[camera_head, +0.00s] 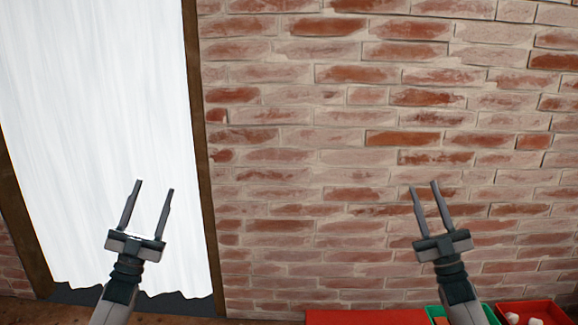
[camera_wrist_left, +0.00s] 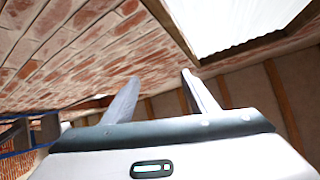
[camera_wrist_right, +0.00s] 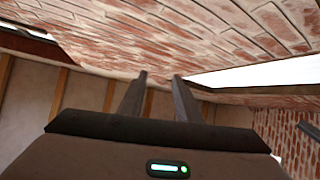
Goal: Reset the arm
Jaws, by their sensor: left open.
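My left gripper (camera_head: 153,190) is raised in front of the white curtain in the head view, its two fingers pointing up. Its fingers are apart with nothing between them. In the left wrist view the left gripper (camera_wrist_left: 160,82) also shows parted, empty fingers. My right gripper (camera_head: 423,187) is raised at about the same height in front of the brick wall. Its fingers are apart and empty, and the right wrist view shows the right gripper (camera_wrist_right: 160,78) with a gap between its fingers.
A brick wall (camera_head: 300,150) fills most of the head view. A white curtain (camera_head: 100,100) hangs in a dark wooden frame (camera_head: 196,100) at left. At the bottom right are a red surface (camera_head: 365,317), a green bin (camera_head: 488,312) and a red bin (camera_head: 553,310) holding pale pieces.

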